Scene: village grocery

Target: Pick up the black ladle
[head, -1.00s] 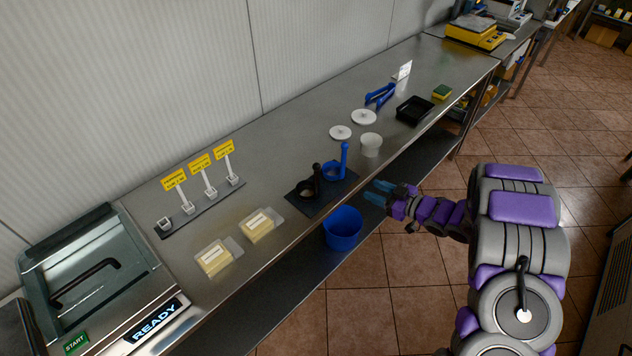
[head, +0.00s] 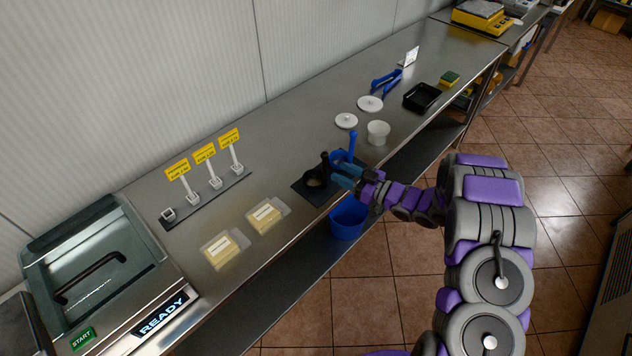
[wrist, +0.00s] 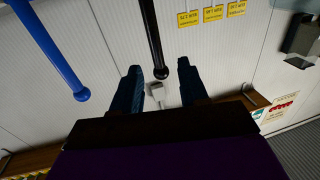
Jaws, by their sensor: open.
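The black ladle (head: 315,179) stands on a dark mat (head: 313,196) on the steel counter, its handle upright. In the wrist view its black handle (wrist: 154,35) comes down from the top, its rounded end just beyond and between my two fingertips. My gripper (head: 341,176) is open and empty, at the right of the black ladle; in the wrist view its blue fingers (wrist: 162,85) are spread apart.
A blue bucket (head: 348,219) is below the counter edge. A white cup (head: 378,133), white lids (head: 369,104), blue tongs (head: 386,81) and a black tray (head: 422,97) lie further back. Cheese packs (head: 226,249) and yellow price signs (head: 204,152) are at the left.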

